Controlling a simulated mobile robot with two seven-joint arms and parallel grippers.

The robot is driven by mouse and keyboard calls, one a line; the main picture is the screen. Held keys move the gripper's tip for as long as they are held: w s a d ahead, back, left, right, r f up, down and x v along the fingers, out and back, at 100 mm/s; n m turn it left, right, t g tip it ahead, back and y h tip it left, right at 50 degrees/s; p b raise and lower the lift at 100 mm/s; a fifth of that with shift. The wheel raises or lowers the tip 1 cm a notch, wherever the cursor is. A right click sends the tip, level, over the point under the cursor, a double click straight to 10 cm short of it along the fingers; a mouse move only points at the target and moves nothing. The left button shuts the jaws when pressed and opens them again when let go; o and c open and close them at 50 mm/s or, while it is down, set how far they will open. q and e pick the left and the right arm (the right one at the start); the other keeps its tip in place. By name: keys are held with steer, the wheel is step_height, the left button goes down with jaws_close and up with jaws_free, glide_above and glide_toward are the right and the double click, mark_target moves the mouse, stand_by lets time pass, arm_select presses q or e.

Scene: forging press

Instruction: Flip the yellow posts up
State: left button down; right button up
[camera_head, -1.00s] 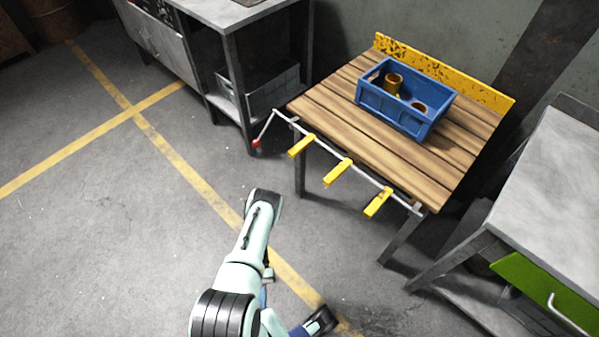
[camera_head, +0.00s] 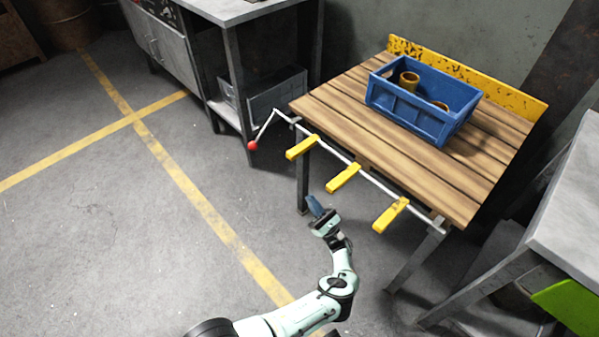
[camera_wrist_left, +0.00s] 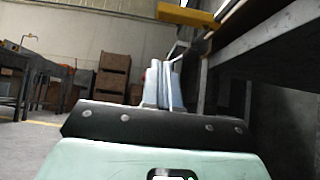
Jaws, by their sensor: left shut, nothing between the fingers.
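Three yellow posts hang out from a grey rod along the front edge of the wooden table: the left post (camera_head: 302,147), the middle post (camera_head: 343,178) and the right post (camera_head: 390,215). All three stick outward from the table, not upright. The rod (camera_head: 365,174) ends at the left in a bent crank with a red knob (camera_head: 252,145). My left gripper (camera_head: 313,205) is shut and empty, below and in front of the posts, touching nothing. In the left wrist view its fingers (camera_wrist_left: 164,85) are together, with a yellow post (camera_wrist_left: 186,16) above. My right gripper is not in view.
A blue crate (camera_head: 408,112) with brown cylinders stands on the wooden table (camera_head: 330,108). A metal bench (camera_head: 225,8) stands at the upper left, another grey table (camera_head: 570,210) at the right. The floor on the left is clear.

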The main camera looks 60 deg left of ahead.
arm_select(q)
steer(key=shift+t, duration=0.3)
steer(key=d+r+p+x, duration=0.2)
steer(key=p+x, duration=0.1)
steer(key=x, duration=0.9)
steer(key=shift+w+a+r, duration=0.15)
steer(key=shift+a+r, duration=0.05)
steer(key=shift+r, duration=0.15)
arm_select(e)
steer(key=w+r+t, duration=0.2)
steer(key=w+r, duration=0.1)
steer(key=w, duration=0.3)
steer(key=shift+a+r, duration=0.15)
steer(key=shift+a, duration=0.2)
arm_select(q)
steer(key=shift+r+m, duration=0.1)
steer(key=shift+m, duration=0.2)
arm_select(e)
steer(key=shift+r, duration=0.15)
